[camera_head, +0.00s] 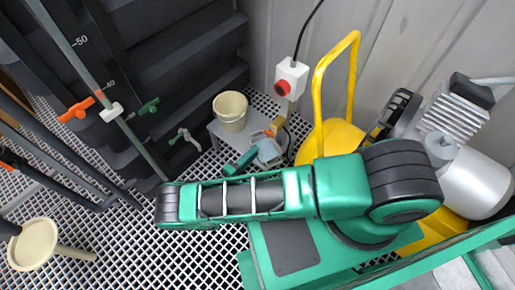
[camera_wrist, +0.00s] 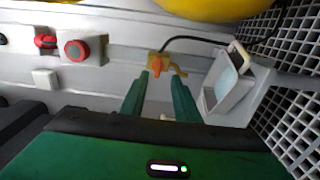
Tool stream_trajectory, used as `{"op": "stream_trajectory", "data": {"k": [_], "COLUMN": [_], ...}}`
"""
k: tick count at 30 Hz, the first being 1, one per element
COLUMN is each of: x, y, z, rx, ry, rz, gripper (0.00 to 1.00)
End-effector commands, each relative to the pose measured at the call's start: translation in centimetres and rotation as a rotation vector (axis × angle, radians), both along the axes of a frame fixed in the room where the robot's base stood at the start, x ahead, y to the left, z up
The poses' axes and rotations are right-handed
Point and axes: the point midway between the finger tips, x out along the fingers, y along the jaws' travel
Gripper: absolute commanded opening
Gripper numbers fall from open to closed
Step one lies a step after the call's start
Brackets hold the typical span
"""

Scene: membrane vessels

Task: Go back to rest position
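My gripper (camera_wrist: 160,78) shows in the wrist view as two green fingers, parallel and apart, with nothing held between them. An orange and yellow fitting (camera_wrist: 158,64) shows beyond the fingertips; I cannot tell the distance to it. To the right of the fingers is an open pale grey box (camera_wrist: 230,92) with a light blue-grey panel. In the head view, my green and black arm stretches leftward across the lower middle. Small green parts beside the grey box (camera_head: 268,148) appear to be my fingertips; the rest of the gripper is mostly hidden.
A cream cup (camera_head: 230,106) stands on a grey ledge near the box. A red-button switch box (camera_head: 291,79) is on the wall. A yellow-framed compressor (camera_head: 345,135) stands at right. Pipes with an orange valve (camera_head: 77,108) and a cream long-handled scoop (camera_head: 34,244) are at left. The floor is grating.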

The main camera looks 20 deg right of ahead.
Motion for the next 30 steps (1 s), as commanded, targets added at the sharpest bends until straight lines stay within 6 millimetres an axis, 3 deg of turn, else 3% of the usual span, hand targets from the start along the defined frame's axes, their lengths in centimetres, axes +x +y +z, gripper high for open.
{"op": "stream_trajectory", "data": {"k": [22,30], "x": [-0.2,1.8], "y": [0.5,1.1], "z": [0.2,3.0], "rx": [0.006,0.100], "ry": [0.004,0.073], "rz": [-0.007,-0.106], "gripper": [0.29,0.29]}}
